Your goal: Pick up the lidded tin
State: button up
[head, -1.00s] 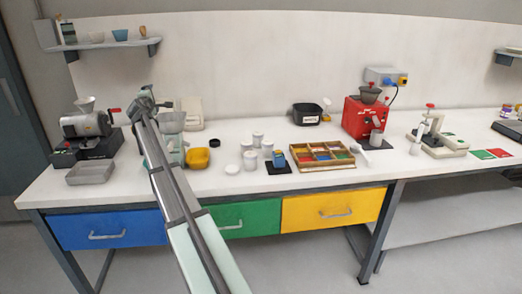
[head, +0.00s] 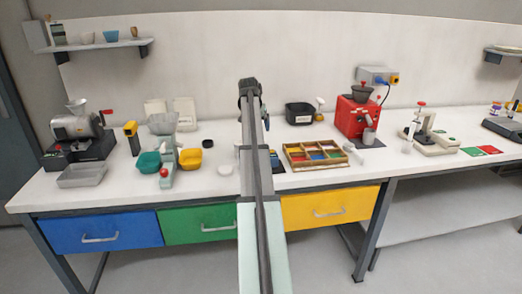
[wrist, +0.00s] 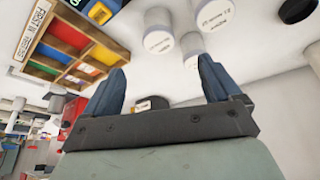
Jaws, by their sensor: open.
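Several white cylindrical containers stand close together on the bench. In the wrist view one labelled white container (wrist: 159,30) is at the top middle, a second (wrist: 212,12) to its right, and a smaller one (wrist: 192,48) below. I cannot tell which is the lidded tin. In the head view my arm hides most of them. My gripper (wrist: 160,82) has its dark blue fingers spread apart, with nothing held between them. The containers appear beyond the fingers, not touching them. In the head view the wrist end is high over the bench and the fingers are mostly hidden.
A wooden sorting tray (head: 317,154) with coloured compartments lies right of the arm. A low white round piece (head: 225,170) lies left. A black bin (head: 299,113) and red grinder (head: 356,117) stand behind right.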

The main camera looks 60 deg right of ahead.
jog(key=shift+m, duration=0.3)
jog(key=x, duration=0.8)
jog(key=shift+s+f, duration=0.2)
jog(key=shift+f, duration=0.15)
jog(key=shift+x, duration=2.7)
jog(key=shift+w+d, duration=0.1)
jog(key=shift+c, duration=0.2)
jog(key=shift+r, duration=0.1)
jog(key=c, duration=1.2)
jog(key=shift+r, duration=0.1)
